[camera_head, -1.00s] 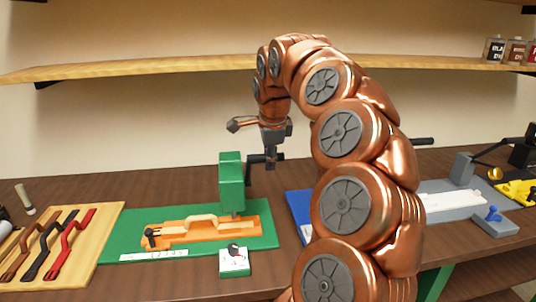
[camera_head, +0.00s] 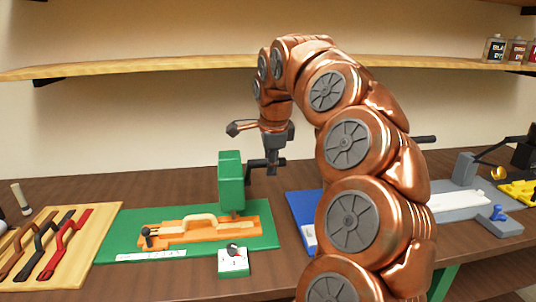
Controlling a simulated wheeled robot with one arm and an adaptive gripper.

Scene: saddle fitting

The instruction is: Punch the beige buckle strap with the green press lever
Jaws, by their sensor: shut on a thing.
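The green press (camera_head: 231,182) stands upright on a green mat (camera_head: 125,227), left of the middle of the view. Its dark lever (camera_head: 256,163) reaches out to the right of the press head. My gripper (camera_head: 272,170) points down and is shut on the end of this lever. The beige buckle strap (camera_head: 199,219) lies in an orange fixture (camera_head: 164,233) on the green mat, its right part near the press foot. The contact between punch and strap is too small to tell.
A wooden board (camera_head: 84,246) with brown, black and red straps is at left. A blue mat (camera_head: 302,206) and a grey station (camera_head: 459,214) are at right, partly behind my arm. A shelf (camera_head: 150,66) runs above.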

